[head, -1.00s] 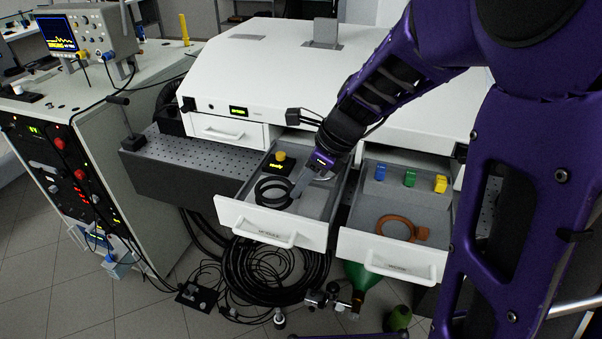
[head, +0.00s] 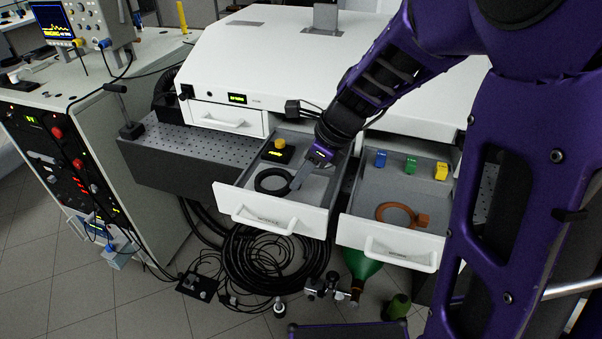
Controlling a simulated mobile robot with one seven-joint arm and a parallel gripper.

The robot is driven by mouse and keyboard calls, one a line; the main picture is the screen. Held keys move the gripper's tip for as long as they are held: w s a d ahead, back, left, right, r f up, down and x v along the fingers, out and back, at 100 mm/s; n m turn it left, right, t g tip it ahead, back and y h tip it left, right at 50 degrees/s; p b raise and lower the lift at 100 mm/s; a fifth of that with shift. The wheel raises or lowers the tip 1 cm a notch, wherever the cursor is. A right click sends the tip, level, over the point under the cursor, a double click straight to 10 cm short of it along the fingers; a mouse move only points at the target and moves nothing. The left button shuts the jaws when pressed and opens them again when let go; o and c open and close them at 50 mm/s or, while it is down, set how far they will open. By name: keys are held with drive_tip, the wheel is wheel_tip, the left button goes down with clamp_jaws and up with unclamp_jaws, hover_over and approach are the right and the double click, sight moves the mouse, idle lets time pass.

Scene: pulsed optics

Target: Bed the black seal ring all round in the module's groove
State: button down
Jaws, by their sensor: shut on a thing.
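The black seal ring (head: 258,187) is in the left pulled-out drawer (head: 250,204), whose front label seems to read "MODULE". My gripper (head: 295,184) reaches down into this drawer from the upper right and is shut on the right side of the ring. The ring looks about flat and low. The fingers hide its right edge. I cannot make out the groove, or whether any part of the ring sits in it. A black block with a yellow knob (head: 278,143) stands behind the ring in the same drawer.
The right drawer (head: 350,233) is also open; it holds an orange-brown ring (head: 402,213) and blue, green and yellow pieces at its back. The white housing (head: 265,60) rises behind both drawers. Black cables (head: 262,265) lie coiled on the floor below.

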drive_tip(key=shift+f, duration=0.5)
drive_tip(key=c, duration=0.7)
unclamp_jaws()
drive_tip(key=shift+r, duration=0.1)
drive_tip(key=p+v, duration=0.4)
drive_tip(key=v, duration=0.2)
drive_tip(key=shift+r+p, duration=0.2)
drive_tip(key=shift+p, duration=0.2)
drive_tip(key=v, duration=0.9)
drive_tip(key=a+v, duration=0.1)
drive_tip(key=v, duration=0.4)
drive_tip(key=shift+w+d+r+b, duration=0.1)
drive_tip(key=shift+w+r+b, duration=0.1)
drive_tip(key=shift+r+b, duration=0.25)
